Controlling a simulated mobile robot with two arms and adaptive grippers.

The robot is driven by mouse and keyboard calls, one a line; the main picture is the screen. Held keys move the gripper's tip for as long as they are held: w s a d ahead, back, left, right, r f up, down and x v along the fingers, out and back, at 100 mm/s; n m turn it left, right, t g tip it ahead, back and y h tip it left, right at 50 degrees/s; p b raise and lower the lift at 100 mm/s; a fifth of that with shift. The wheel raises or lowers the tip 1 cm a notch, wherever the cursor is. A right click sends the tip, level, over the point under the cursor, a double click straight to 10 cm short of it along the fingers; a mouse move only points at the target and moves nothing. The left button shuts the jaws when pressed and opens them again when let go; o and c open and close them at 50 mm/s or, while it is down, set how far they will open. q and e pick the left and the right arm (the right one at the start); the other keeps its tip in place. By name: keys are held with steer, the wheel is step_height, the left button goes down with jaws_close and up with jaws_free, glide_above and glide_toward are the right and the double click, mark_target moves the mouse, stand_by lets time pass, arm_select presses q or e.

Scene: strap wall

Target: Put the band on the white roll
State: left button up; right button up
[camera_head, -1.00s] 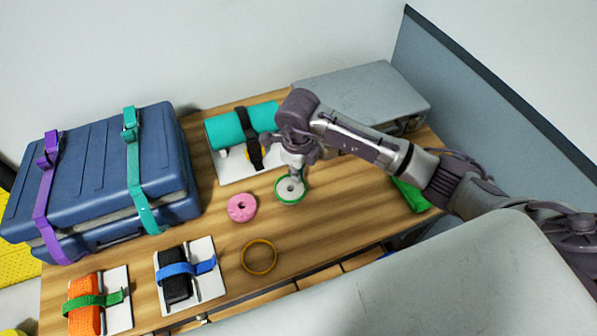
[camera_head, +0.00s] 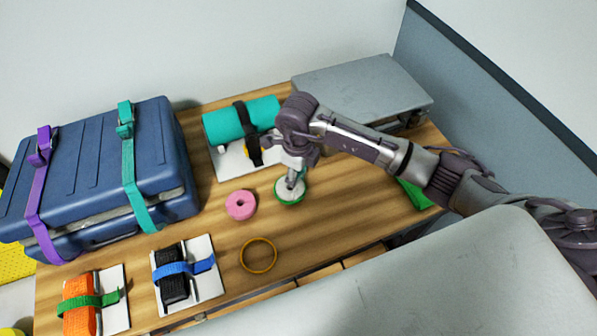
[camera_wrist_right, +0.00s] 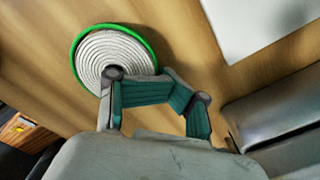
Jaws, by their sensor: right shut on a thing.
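The white roll (camera_head: 287,194) stands on the wooden table, and its coiled end shows in the right wrist view (camera_wrist_right: 112,58). A thin green band (camera_head: 279,201) encircles the roll's outline; it also shows in the right wrist view (camera_wrist_right: 92,32). I cannot tell how far down the roll it sits. My right gripper (camera_head: 292,183) is at the roll's far edge, shut on the green band; its teal-padded fingers also show in the right wrist view (camera_wrist_right: 160,88). They hide the grip and part of the band. My left gripper is not in view.
A pink roll (camera_head: 241,205) is left of the white roll, and a yellow band (camera_head: 258,255) lies flat in front. A strapped teal roll (camera_head: 225,125) is behind, a blue suitcase (camera_head: 80,180) at left, and a grey case (camera_head: 360,88) at the back right.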

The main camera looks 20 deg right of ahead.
steer(key=shift+f, duration=0.15)
stand_by(0.5)
steer(key=o, duration=1.3)
steer(key=shift+o, duration=0.2)
step_height(320, 180, up, 8)
steer(key=p, duration=0.4)
steer(key=shift+p, duration=0.35)
stand_by(0.3)
